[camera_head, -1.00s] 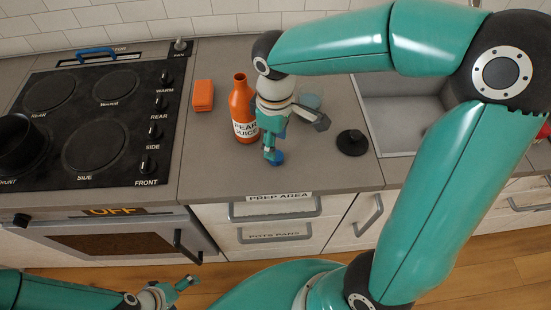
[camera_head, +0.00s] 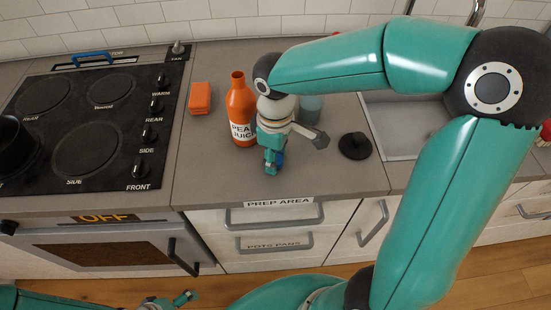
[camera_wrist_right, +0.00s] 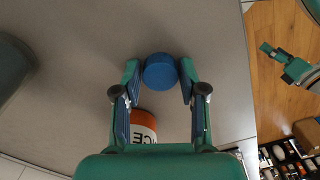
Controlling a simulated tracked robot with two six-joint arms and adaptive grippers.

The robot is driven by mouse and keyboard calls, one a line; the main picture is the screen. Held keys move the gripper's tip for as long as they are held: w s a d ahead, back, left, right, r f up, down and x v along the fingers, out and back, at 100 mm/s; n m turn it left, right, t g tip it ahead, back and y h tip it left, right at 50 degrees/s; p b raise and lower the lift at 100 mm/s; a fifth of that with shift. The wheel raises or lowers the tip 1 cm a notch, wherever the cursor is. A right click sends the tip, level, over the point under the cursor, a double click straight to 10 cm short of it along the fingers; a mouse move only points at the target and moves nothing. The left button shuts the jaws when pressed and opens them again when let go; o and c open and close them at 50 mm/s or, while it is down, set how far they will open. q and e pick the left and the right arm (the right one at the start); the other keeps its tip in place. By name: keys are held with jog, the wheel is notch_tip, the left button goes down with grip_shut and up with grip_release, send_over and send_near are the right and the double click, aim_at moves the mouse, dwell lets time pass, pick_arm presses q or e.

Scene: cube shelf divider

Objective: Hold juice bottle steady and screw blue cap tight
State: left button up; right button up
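The orange juice bottle (camera_head: 240,106) stands upright and uncapped on the grey counter. In the right wrist view part of it shows with its white label (camera_wrist_right: 143,122). My right gripper (camera_head: 273,164) points down just right of the bottle. The blue cap (camera_wrist_right: 160,70) sits between its two fingertips (camera_wrist_right: 160,73). The fingers look very close to the cap's sides, but I cannot tell if they press on it. In the head view the cap (camera_head: 281,158) is mostly hidden by a finger. My left gripper (camera_head: 183,299) is low, in front of the counter, away from the bottle.
An orange block (camera_head: 200,97) lies left of the bottle. A bluish glass (camera_head: 310,108) stands behind my right gripper, and a black round object (camera_head: 355,147) lies to its right. The stove (camera_head: 90,130) is at left, the sink (camera_head: 400,125) at right. The front counter strip is clear.

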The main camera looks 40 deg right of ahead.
grip_shut()
jog(key=shift+r+p, duration=0.9)
jog(key=shift+r, duration=0.15)
jog(key=shift+r, duration=0.1)
notch_tip(320, 180, up, 6)
jog(key=p, duration=0.5)
